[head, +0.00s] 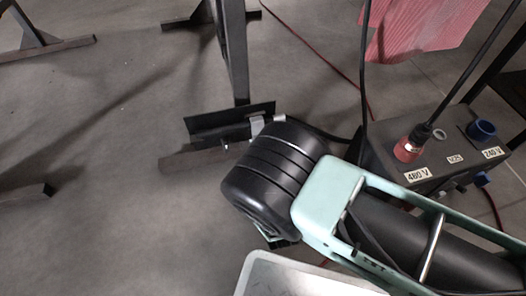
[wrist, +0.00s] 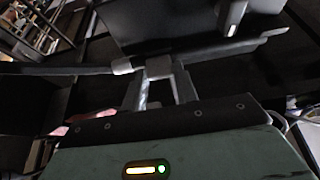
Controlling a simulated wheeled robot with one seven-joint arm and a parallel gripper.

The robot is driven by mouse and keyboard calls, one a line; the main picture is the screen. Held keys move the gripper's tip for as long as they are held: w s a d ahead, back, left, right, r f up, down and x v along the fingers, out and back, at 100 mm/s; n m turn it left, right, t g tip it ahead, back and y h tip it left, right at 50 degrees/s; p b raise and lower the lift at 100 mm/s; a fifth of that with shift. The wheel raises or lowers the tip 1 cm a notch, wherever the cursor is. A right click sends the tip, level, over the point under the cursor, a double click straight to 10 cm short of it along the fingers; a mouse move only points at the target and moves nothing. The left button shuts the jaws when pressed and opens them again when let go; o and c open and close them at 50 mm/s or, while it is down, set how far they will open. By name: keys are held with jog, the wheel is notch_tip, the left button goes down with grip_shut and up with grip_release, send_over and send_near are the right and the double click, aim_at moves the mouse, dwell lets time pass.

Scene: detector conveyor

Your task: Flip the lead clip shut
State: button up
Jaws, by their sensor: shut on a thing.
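My gripper (wrist: 160,82) is at the centre of the wrist view, its pale fingers closed on a small grey block at the end of the black lead (wrist: 60,70). The lead's pale sleeve (wrist: 122,67) sticks out to the left of the fingers, and also shows in the head view (head: 279,118). A short pale lever (wrist: 234,18) stands against the dark bracket (wrist: 225,50), apart from the fingers; I cannot tell for certain whether it is the lead clip. In the head view my black wrist hides most of the gripper.
In the head view, the dark bracket (head: 205,122) sits by a grey metal post (head: 234,50). A grey power box (head: 445,150) with red and blue sockets stands at the right. A pale bin (head: 262,268) is at the bottom. A red sheet hangs at the top right.

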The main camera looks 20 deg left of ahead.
jog(key=shift+w+a+f+t+y+b, duration=0.2)
jog(key=shift+w+f+t+y+b, duration=0.2)
jog(key=shift+t+b, duration=0.2)
jog(key=o, duration=1)
jog(key=shift+f, duration=0.1)
